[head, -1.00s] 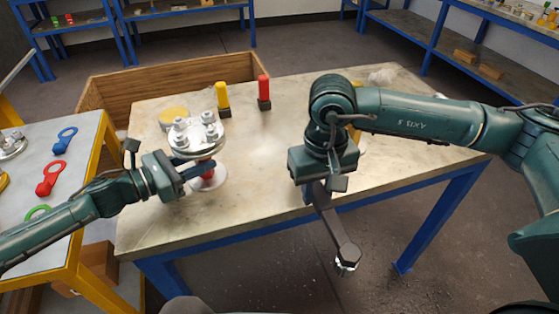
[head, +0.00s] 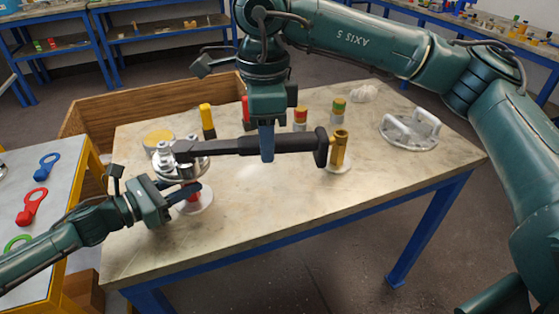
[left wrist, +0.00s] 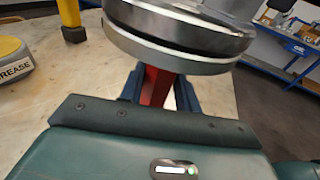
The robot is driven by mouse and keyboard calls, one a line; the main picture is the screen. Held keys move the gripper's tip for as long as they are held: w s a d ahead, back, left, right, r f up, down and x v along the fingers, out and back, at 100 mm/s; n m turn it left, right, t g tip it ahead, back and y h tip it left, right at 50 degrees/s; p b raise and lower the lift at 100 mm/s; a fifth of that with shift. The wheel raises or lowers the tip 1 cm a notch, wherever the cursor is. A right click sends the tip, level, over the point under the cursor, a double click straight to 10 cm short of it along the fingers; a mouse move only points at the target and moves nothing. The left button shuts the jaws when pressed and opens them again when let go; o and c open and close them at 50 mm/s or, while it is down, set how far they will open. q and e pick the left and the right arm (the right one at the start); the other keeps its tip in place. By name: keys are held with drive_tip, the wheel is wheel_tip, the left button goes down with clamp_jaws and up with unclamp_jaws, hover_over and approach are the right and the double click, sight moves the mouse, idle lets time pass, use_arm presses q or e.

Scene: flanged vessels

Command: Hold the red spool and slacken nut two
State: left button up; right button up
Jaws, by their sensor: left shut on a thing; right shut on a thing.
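The red spool (head: 192,199) stands on the table under a silver flanged top (head: 172,170); its red neck (left wrist: 155,86) also shows in the left wrist view. My left gripper (head: 184,193) is shut on this neck from the left, below the flange. Silver nuts (head: 164,146) sit on the flange, partly hidden by the tool; I cannot tell which is nut two. My right gripper (head: 267,152) is shut on a long dark wrench (head: 225,147), held level. The wrench's left end is over the flange; I cannot tell whether it sits on a nut.
A brass post (head: 339,150) on a pale disc stands by the wrench's right end. Behind are a yellow-topped marker (head: 207,119), a red-topped cylinder (head: 300,118) and a green-topped one (head: 338,108). A silver handled flange (head: 409,130) lies at right. The table's front is clear.

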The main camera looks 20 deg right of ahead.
drive_tip(key=r+m, duration=0.1)
drive_tip(key=a+r+m, duration=0.1)
drive_tip(key=m, duration=0.1)
drive_tip(key=r+m, duration=0.1)
drive_tip(key=r, duration=0.1)
drive_tip(key=shift+a+m, duration=0.25)
drive_tip(key=shift+m, duration=0.05)
drive_tip(key=shift+a+r+m, duration=0.15)
drive_tip(key=shift+r+m, duration=0.2)
drive_tip(key=shift+m, duration=0.45)
drive_tip(key=shift+s+f, duration=0.1)
drive_tip(key=shift+f, duration=2.05)
drive_tip(key=shift+f, duration=0.15)
drive_tip(key=shift+f, duration=1.1)
